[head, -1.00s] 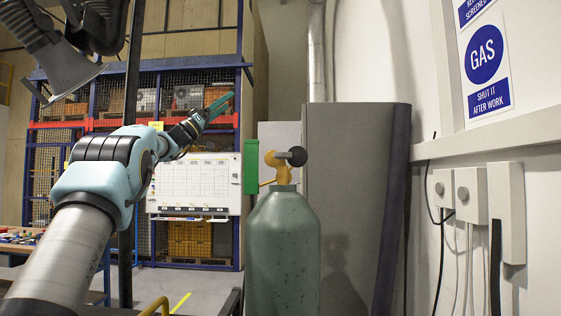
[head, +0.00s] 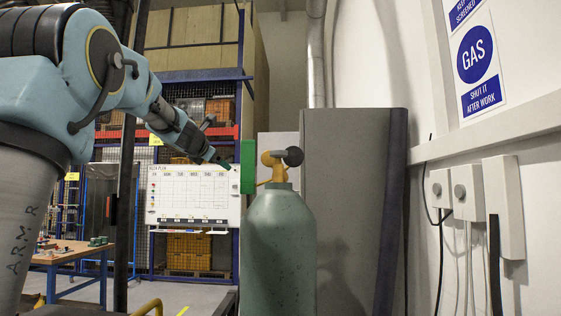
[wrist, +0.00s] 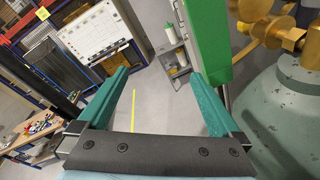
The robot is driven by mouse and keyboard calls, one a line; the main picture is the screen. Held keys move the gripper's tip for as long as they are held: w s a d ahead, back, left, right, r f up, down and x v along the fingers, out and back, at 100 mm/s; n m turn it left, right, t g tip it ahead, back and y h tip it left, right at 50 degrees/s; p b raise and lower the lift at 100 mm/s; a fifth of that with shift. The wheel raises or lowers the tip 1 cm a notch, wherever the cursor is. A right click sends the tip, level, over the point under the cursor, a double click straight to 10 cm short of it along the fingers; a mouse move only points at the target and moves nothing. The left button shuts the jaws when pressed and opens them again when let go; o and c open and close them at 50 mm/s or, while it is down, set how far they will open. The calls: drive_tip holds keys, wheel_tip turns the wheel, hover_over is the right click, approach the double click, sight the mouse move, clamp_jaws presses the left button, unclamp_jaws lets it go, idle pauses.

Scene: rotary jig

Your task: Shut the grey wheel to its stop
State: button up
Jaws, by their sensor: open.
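The dark grey wheel (head: 292,156) sits on the right side of the brass valve (head: 271,163) on top of a green gas cylinder (head: 281,245) in the head view. My gripper (head: 214,157) is left of the valve, apart from it, pointing right and down. In the wrist view my gripper (wrist: 160,72) has its teal fingers wide apart with nothing between them. The brass valve (wrist: 283,30) and the cylinder's shoulder (wrist: 285,95) are at the right there, outside the fingers. I cannot make out the grey wheel in the wrist view.
A green upright box (head: 248,166) stands between my gripper and the valve in the head view. A grey cabinet (head: 345,210) is behind the cylinder. A whiteboard (head: 190,195) and shelving are further back. The wall with switch boxes (head: 467,192) is at right.

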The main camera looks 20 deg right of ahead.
drive_tip(key=s+d+g+h, duration=0.3)
drive_tip(key=s+d+h, duration=0.15)
drive_tip(key=s, duration=0.35)
drive_tip(key=g+h, duration=0.2)
drive_tip(key=h, duration=0.1)
approach(279, 157)
drive_tip(key=r, duration=0.1)
drive_tip(key=p+x, duration=0.3)
drive_tip(key=x, duration=0.7)
drive_tip(key=shift+w+d, duration=0.1)
drive_tip(key=shift+w, duration=0.05)
drive_tip(key=c, duration=1.3)
drive_tip(key=shift+w+r+g+p, duration=0.1)
drive_tip(key=shift+g+p, duration=0.6)
drive_tip(key=shift+p, duration=0.05)
drive_tip(key=shift+c, duration=0.3)
drive_tip(key=shift+m+g+h, duration=0.25)
drive_tip(key=shift+m+g, duration=0.15)
drive_tip(key=shift+m, duration=0.1)
